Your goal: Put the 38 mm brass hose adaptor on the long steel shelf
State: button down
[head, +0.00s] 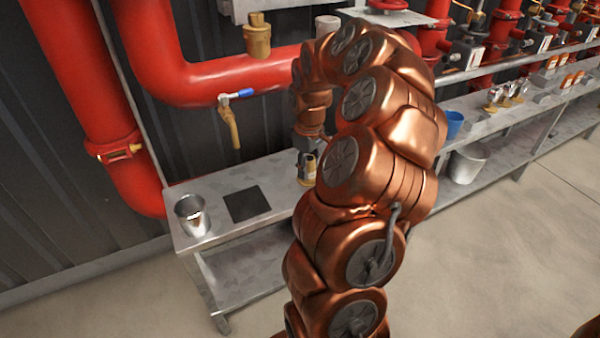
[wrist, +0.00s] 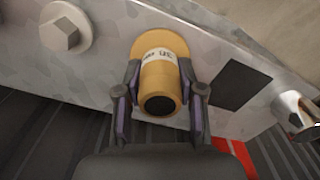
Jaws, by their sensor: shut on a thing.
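A brass hose adaptor (wrist: 160,80) with a pale label sits between the fingers of my gripper (wrist: 160,88) in the wrist view. The label's print is too small to read surely. My gripper is shut on its sides. In the head view the adaptor (head: 306,170) shows partly beside my arm, below my gripper (head: 308,152). The long steel shelf (head: 275,175) lies beneath it; it also fills much of the wrist view (wrist: 110,35). The adaptor is at or just above the shelf top; I cannot tell whether it touches.
A dark square (head: 243,204) and a steel cup (head: 192,216) are on the shelf's left end. A grey hex-topped piece (wrist: 68,33) is on the other side of the adaptor. A blue cup (head: 454,124) stands farther right.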

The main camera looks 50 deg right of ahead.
jog(key=shift+w+a+f, duration=0.1)
jog(key=shift+w, duration=1.2)
jog(key=shift+w+f, duration=0.15)
jog(key=shift+f, duration=1.6)
jog(key=shift+f, duration=0.15)
jog(key=c, duration=0.7)
grip_release()
notch_tip(320, 180, up, 12)
jog(key=shift+r+p, duration=0.15)
jog(key=shift+p, duration=0.15)
